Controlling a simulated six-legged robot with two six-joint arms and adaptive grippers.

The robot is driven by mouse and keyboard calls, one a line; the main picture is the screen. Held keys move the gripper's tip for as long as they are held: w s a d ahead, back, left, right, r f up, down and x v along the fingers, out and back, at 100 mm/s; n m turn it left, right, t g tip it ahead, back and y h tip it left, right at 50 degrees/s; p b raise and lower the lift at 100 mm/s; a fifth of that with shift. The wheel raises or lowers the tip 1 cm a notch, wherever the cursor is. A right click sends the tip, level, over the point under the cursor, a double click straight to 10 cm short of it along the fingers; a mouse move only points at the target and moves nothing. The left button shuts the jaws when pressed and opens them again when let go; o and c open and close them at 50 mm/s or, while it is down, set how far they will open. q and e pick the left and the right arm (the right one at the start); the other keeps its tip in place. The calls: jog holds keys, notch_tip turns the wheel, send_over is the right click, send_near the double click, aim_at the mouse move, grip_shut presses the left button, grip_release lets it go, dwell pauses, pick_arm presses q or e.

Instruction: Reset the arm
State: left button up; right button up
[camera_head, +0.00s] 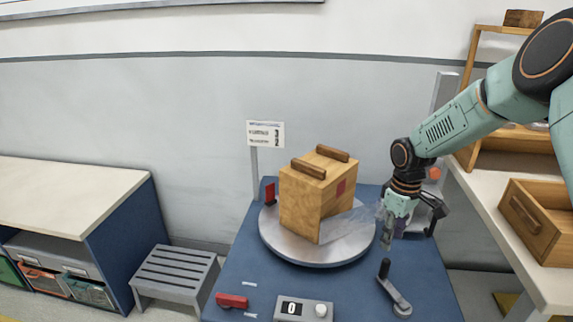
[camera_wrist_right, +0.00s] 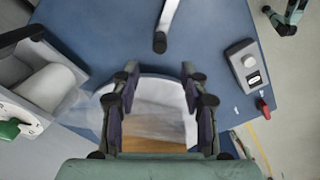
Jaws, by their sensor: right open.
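My right arm comes in from the right in the head view. Its gripper (camera_head: 411,226) is open, pointing down at the right side of the round metal turntable (camera_head: 300,254). In the right wrist view the gripper (camera_wrist_right: 160,72) shows two spread fingers with nothing held between them. A wooden box (camera_head: 308,204) with two dark handles on top stands upright on the turntable. A see-through sheet or wedge (camera_head: 347,231) lies between the box and the gripper; whether the gripper touches it I cannot tell. My left gripper does not show.
The blue table (camera_head: 235,278) carries a crank handle (camera_head: 393,289), a counter box (camera_head: 304,311) and a red lever (camera_head: 231,300). A bench with a wooden drawer (camera_head: 534,222) stands close on the right. A grey step stool (camera_head: 175,271) is at left.

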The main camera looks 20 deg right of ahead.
jog(key=w+a+f+m+t+y, duration=0.1)
jog(key=w+a+f+m+t, duration=0.1)
jog(key=w+a+m+t, duration=0.3)
jog(key=s+a+f, duration=0.6)
jog(key=s+a, duration=0.1)
jog(key=a, duration=0.3)
jog(key=s+a+f+g, duration=0.1)
jog(key=s+a+f, duration=0.1)
jog(key=s, duration=0.7)
jog(key=s+a+f+g, duration=0.2)
jog(key=s+f, duration=0.1)
jog(key=s, duration=0.7)
jog(key=s+a+f+g+h, duration=0.1)
jog(key=s+a+f+g, duration=0.1)
jog(key=s, duration=0.8)
jog(key=shift+s+f, duration=0.2)
jog(key=shift+f, duration=0.45)
